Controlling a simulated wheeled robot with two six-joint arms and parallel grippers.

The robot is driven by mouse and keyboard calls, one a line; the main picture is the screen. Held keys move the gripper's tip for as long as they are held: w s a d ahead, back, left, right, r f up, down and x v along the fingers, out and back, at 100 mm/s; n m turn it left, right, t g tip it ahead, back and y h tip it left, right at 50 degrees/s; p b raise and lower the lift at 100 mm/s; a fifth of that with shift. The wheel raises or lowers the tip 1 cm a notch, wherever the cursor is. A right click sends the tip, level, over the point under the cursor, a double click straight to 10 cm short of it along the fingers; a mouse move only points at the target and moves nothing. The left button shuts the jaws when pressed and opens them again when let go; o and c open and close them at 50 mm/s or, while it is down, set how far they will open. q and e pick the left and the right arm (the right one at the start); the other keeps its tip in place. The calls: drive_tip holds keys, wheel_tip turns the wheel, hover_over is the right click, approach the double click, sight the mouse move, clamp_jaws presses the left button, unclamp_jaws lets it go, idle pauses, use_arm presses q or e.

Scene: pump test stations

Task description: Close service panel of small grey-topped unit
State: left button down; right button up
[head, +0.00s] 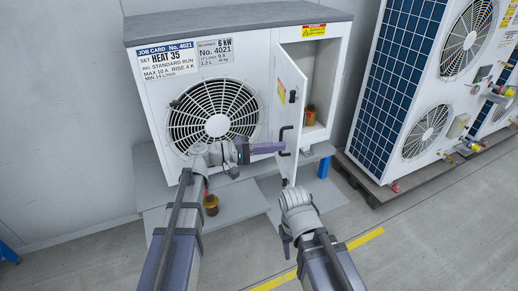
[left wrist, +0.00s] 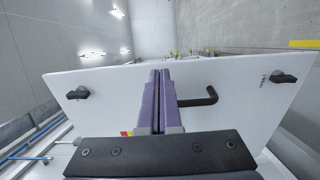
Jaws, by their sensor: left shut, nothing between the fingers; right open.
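The small unit (head: 240,55) is white with a grey top. Its white service panel (head: 284,75) stands swung out, baring the compartment (head: 325,60) at the right. The panel carries a black bar handle (head: 285,137) and black latches; they also show in the left wrist view, with the handle (left wrist: 208,97) beside my fingers. My left gripper (head: 268,148) is shut and empty, its purple fingers (left wrist: 158,100) over the panel's outer face; whether they touch it I cannot tell. My right gripper (head: 297,197) is open, low near the panel's bottom corner; its fingers are mostly hidden.
A brass-coloured fitting (head: 311,115) is inside the compartment. Another (head: 211,205) is below the unit. A larger unit with a blue grid panel (head: 400,60) stands on a pallet (head: 375,187) at the right. The floor in front has a yellow line (head: 365,238).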

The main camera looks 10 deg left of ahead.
sight(297, 145)
use_arm(q)
drive_tip(key=shift+x, duration=1.65)
